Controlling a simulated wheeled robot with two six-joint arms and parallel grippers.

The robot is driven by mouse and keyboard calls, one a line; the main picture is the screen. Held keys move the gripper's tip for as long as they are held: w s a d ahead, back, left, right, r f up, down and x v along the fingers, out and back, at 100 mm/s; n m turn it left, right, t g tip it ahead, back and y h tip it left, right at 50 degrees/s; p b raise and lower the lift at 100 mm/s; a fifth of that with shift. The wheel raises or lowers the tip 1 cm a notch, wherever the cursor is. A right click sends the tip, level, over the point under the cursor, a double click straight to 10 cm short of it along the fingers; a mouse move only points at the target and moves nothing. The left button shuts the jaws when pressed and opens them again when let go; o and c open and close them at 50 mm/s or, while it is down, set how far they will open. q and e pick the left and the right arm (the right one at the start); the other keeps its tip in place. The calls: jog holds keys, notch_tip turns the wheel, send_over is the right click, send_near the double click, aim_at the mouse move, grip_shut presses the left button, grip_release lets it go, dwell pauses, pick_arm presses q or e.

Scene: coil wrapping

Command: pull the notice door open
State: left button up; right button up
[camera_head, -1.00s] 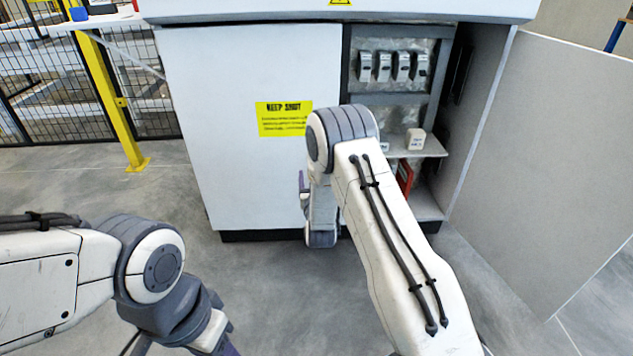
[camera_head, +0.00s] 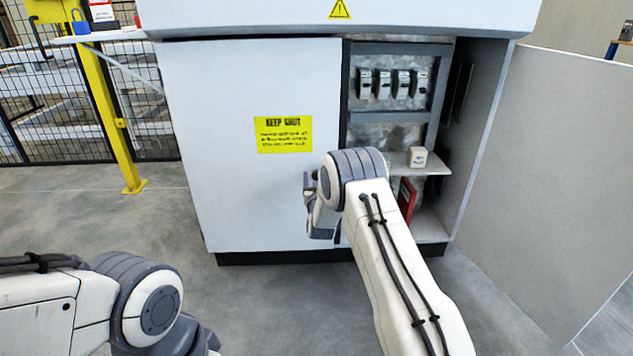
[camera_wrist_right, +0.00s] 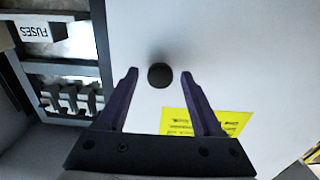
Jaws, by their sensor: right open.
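The notice door (camera_head: 230,195) is the white left panel of the cabinet, with a yellow KEEP SHUT notice (camera_head: 284,135). It looks closed. In the right wrist view, a round dark knob (camera_wrist_right: 160,75) stands on the white door (camera_wrist_right: 240,55), near the yellow notice (camera_wrist_right: 205,124). My right gripper (camera_wrist_right: 160,73) is open, with its two purple fingers on either side of the knob and gaps between. In the head view, my right gripper (camera_head: 309,185) is partly hidden by its own wrist, in front of the door below the notice. My left gripper is out of view.
The cabinet's right side is open, showing fuses (camera_head: 392,84), a shelf (camera_head: 432,168) with a small white block (camera_head: 417,157), and a red item (camera_head: 406,200). A grey panel (camera_head: 560,180) stands at right. A yellow post (camera_head: 108,120) and mesh fence stand at left.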

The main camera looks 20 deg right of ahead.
grip_shut()
dwell(1.4)
